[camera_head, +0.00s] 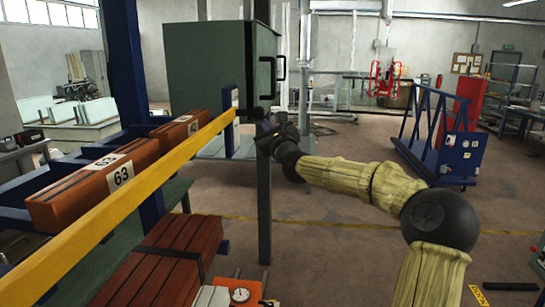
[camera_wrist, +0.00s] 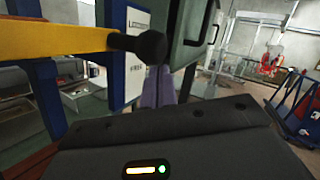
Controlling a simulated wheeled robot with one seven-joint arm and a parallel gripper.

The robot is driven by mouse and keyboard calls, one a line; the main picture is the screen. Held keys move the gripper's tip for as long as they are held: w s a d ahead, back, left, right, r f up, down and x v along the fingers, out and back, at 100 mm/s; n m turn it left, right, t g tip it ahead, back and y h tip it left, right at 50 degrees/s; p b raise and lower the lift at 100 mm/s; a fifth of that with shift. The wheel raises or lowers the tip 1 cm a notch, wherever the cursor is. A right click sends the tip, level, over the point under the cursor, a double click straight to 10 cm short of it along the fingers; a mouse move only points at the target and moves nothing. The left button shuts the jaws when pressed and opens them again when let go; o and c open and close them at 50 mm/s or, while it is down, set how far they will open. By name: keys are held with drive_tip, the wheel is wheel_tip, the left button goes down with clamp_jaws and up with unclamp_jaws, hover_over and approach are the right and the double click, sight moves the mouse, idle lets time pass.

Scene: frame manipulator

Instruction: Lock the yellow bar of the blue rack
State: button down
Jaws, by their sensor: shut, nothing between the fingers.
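The yellow bar (camera_head: 130,208) slants across the head view from the lower left up to a black knob (camera_head: 252,112) at its far end. The bar (camera_wrist: 50,40) and its round black knob (camera_wrist: 150,45) also show in the wrist view. The blue rack (camera_head: 126,60) stands behind the bar, with blue arms under orange-brown boxes. A blue post with a white label plate (camera_wrist: 136,50) is beside the knob. My gripper (camera_head: 265,128) is shut and empty, close to the knob; whether they touch is unclear.
A green cabinet (camera_head: 205,65) stands behind the bar's end. A stack of reddish-brown beams (camera_head: 155,270) lies below the bar. A blue trolley (camera_head: 435,150) stands at the right. The floor between the trolley and my arm is open.

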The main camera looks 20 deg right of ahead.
drive_tip(key=shift+r, duration=0.1)
drive_tip(key=s+d+f+b, duration=0.1)
drive_tip(key=s+f+b, duration=0.5)
drive_tip(key=s+b, duration=0.3)
drive_tip(key=shift+s+d+f+b, duration=0.15)
drive_tip(key=shift+s+d+b, duration=0.15)
drive_tip(key=shift+s, duration=0.15)
idle(0.4)
idle(0.3)
